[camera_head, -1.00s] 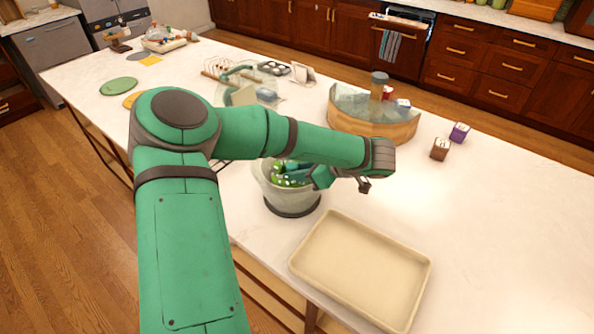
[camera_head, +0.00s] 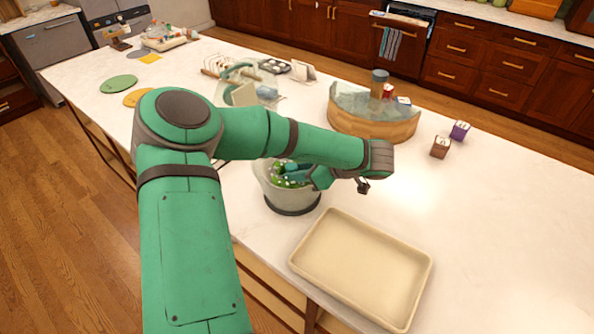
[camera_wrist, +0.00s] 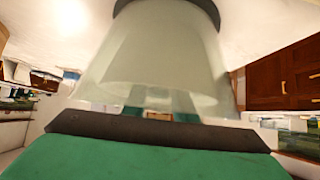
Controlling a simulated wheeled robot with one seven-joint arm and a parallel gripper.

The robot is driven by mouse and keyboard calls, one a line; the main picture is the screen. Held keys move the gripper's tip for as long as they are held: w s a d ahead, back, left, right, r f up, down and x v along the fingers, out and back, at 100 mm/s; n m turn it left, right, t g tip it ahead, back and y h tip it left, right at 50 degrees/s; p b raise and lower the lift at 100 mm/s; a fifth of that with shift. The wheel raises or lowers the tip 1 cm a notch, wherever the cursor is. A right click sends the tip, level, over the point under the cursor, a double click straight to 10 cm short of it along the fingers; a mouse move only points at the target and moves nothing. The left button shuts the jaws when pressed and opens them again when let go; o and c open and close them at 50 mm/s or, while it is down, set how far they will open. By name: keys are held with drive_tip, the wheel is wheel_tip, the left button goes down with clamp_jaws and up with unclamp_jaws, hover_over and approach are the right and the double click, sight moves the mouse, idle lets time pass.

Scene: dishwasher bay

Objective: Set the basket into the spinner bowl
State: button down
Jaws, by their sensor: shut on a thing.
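The spinner bowl (camera_head: 289,202) is a pale, see-through bowl on a dark round base, standing upright on the counter behind the tray. The green basket (camera_head: 281,181), speckled with white, shows within the bowl's mouth, partly hidden by my arm. My gripper (camera_head: 301,174) is over the bowl's mouth, shut on the basket. In the wrist view the bowl (camera_wrist: 150,50) appears upside down, with its dark base at the top. A paler inner outline shows through its wall. The fingertips are mostly hidden there, so I cannot tell whether the basket is fully seated.
A beige tray (camera_head: 362,268) lies close in front of the bowl. A wooden curved-front case with glass (camera_head: 372,124) stands behind it. A brown box (camera_head: 440,147) and a purple box (camera_head: 460,130) sit at the right. The counter at the far right is clear.

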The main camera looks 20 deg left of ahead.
drive_tip(key=shift+f, duration=0.3)
drive_tip(key=c, duration=1.4)
unclamp_jaws()
drive_tip(key=shift+o, duration=0.9)
drive_tip(key=o, duration=0.3)
drive_tip(key=shift+o, duration=0.2)
wheel_tip(320, 180, up, 6)
